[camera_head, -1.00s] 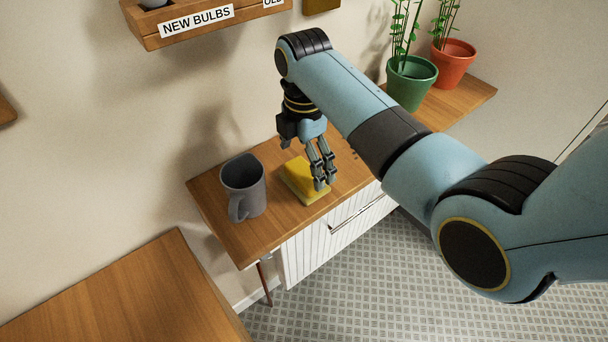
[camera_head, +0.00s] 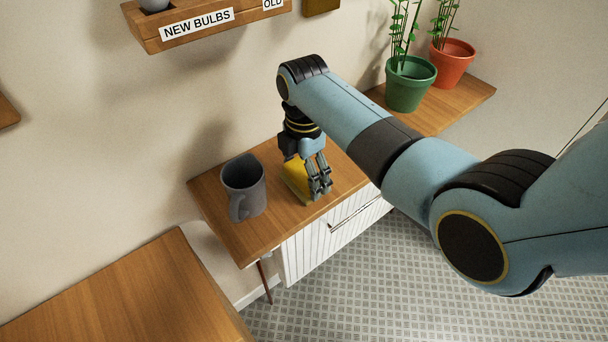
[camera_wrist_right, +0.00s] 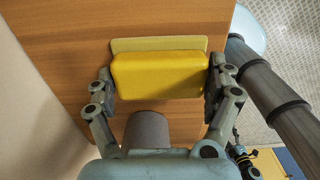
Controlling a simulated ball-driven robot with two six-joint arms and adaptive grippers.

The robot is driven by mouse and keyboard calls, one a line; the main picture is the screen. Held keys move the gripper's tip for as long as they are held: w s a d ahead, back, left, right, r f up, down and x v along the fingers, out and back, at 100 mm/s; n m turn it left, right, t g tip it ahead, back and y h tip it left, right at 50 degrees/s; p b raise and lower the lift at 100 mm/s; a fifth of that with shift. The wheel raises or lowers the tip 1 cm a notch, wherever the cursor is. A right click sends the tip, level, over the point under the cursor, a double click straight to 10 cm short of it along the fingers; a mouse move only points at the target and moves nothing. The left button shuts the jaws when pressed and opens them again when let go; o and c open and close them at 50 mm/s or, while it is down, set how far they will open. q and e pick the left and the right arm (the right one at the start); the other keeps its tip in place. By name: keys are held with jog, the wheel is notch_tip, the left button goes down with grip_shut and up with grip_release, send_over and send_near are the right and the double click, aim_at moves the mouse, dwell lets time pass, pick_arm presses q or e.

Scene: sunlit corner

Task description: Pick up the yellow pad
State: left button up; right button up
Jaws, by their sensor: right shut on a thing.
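The yellow pad (camera_head: 294,177) is a thick block over the near part of the wooden cabinet top, right of the grey mug. In the right wrist view the pad (camera_wrist_right: 160,75) lies between the two fingers, which touch its left and right ends. A duller, flatter yellow strip (camera_wrist_right: 160,43) shows along its far edge; I cannot tell whether it is part of the pad. My right gripper (camera_head: 318,180) points down and is shut on the pad, its fingers covering part of it in the head view. I cannot tell whether the pad is clear of the wood. My left gripper is not in view.
A grey mug (camera_head: 243,186) stands close left of the pad. A wooden box labelled NEW BULBS (camera_head: 200,22) hangs on the wall above. Another wooden top (camera_head: 120,300) is at lower left.

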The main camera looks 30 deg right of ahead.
jog(key=shift+r, duration=0.15)
jog(key=shift+r, duration=0.3)
jog(key=r, duration=0.1)
jog(key=d+r, duration=0.1)
jog(key=r+b, duration=0.1)
jog(key=r, duration=0.1)
jog(key=shift+s+d, duration=0.2)
jog(key=shift+d, duration=0.05)
jog(key=s+d+r+b, duration=0.1)
jog(key=s+d+r, duration=0.3)
jog(key=d, duration=0.5)
notch_tip(320, 180, up, 2)
jog(key=shift+d+r+b, duration=0.1)
jog(key=shift+d+b, duration=0.1)
jog(key=shift+b, duration=0.1)
jog(key=o, duration=0.4)
jog(key=shift+w, duration=0.1)
jog(key=shift+c, duration=1.4)
